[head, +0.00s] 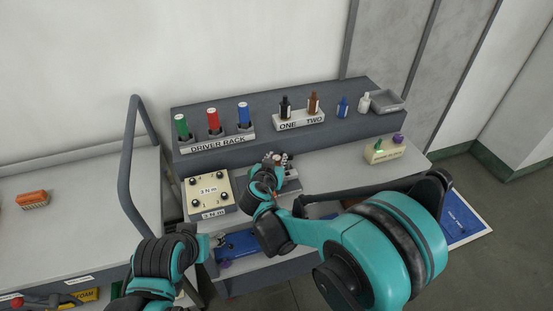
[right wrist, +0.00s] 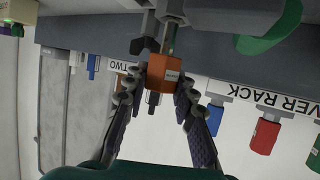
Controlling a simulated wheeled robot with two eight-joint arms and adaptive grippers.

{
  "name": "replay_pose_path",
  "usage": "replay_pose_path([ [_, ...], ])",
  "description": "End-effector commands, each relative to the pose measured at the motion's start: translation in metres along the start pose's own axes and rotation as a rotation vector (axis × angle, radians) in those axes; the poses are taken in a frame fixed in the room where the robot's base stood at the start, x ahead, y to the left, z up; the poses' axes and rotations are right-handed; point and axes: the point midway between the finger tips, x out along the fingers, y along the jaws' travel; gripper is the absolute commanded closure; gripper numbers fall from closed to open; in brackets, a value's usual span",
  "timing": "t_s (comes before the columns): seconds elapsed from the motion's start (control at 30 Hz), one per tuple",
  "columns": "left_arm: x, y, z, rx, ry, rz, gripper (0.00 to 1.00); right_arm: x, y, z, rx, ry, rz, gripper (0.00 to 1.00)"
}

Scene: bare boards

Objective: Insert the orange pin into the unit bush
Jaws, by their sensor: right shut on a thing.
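My right gripper (head: 277,160) is over the shelf's middle and is shut on an orange block-like piece, which I take for the orange pin (right wrist: 170,73). In the right wrist view the piece sits between the two fingers (right wrist: 160,92), with a short dark end towards the lower edge. A metal shaft and a dark bracket (right wrist: 143,45) show right beside it. A grey unit (head: 292,182) is partly hidden behind my right gripper in the head view. I cannot make out the bush or whether the pin touches it. My left gripper (head: 216,241) is low at the left, its fingers unclear.
A driver rack (head: 218,144) and a ONE/TWO holder (head: 299,120) stand on the raised shelf, with a grey tray (head: 388,103) at right. A cream box (head: 208,190) is left of my right gripper; another cream block (head: 383,151) is right. A grey rail (head: 126,165) stands at left.

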Motion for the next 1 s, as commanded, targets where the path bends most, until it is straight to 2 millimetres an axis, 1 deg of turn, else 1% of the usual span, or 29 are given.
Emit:
replay_pose_path([
  [1.0,0.019,0.000,0.013,0.000,0.000,0.000,0.41,0.010,0.000,0.025,0.000,0.000,0.000,1.00],
])
